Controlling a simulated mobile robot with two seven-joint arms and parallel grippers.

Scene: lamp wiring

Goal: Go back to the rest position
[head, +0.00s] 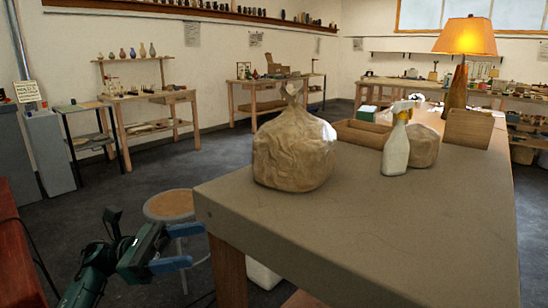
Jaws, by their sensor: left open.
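My left gripper (179,247) is low at the lower left, in front of the round stool (169,204) in the picture. Its two blue fingers are apart with nothing between them. It is to the left of the table (370,222), clear of the tabletop and lower than it. My right gripper is not in view. A lamp (466,48) with an orange shade glows at the far right end of the table.
On the table stand a wrapped brown bag (293,150), a white spray bottle (396,149), a smaller brown bundle (423,147) and a wooden tray (361,133). A reddish surface (18,255) is at the left edge. The dark floor (215,155) behind the stool is open.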

